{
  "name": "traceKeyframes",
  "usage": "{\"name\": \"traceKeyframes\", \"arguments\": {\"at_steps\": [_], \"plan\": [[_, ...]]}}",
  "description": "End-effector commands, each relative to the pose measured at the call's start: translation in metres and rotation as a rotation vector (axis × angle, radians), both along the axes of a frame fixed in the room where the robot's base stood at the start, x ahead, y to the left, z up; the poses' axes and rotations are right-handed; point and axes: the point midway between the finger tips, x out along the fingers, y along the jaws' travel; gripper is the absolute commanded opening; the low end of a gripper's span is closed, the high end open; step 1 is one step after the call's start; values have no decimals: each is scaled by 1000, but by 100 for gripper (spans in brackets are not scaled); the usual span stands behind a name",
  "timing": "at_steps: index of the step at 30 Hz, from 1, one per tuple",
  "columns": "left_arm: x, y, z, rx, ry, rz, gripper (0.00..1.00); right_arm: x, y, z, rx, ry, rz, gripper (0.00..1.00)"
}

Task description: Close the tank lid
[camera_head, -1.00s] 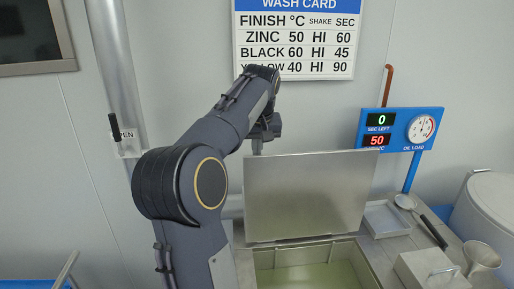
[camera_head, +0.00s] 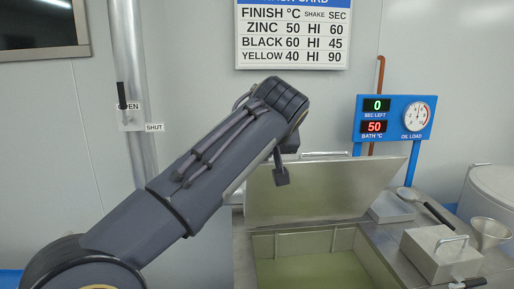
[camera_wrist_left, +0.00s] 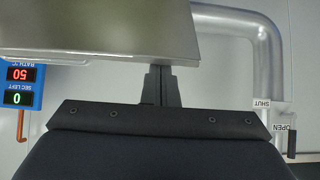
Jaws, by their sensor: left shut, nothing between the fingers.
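The tank lid (camera_head: 320,190) is a plain metal plate standing open and tilted at the back edge of the tank (camera_head: 262,247). Pale green liquid shows inside the tank. A handle (camera_head: 325,154) shows just above the lid's top edge. My left gripper (camera_head: 282,178) is shut and empty at the lid's upper left part. In the wrist view its closed fingers (camera_wrist_left: 160,82) reach the edge of the lid (camera_wrist_left: 100,25); whether they touch it I cannot tell. My right gripper is not in view.
A metal box with a handle (camera_head: 437,257), a funnel (camera_head: 490,233), a scoop (camera_head: 425,203) and a small tray (camera_head: 390,210) lie on the counter right of the tank. A blue display panel (camera_head: 396,117) stands behind. A pipe (camera_head: 133,80) with a lever runs down the left wall.

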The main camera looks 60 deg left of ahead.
Motion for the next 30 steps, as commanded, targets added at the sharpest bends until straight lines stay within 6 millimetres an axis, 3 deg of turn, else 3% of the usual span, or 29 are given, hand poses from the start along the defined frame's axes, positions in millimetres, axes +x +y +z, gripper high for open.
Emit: {"name": "traceKeyframes", "arguments": {"at_steps": [1, 15, 22, 30], "plan": [[-6, -11, -24, 33, -16, -3, 0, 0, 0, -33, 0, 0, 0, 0], [-48, -92, -102, 339, -173, 2, 0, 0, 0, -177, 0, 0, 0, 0], [-64, -122, -148, 491, -248, 3, 0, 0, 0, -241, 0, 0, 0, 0], [-76, -146, -202, 485, -249, 3, 0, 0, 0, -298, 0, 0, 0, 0]]}}
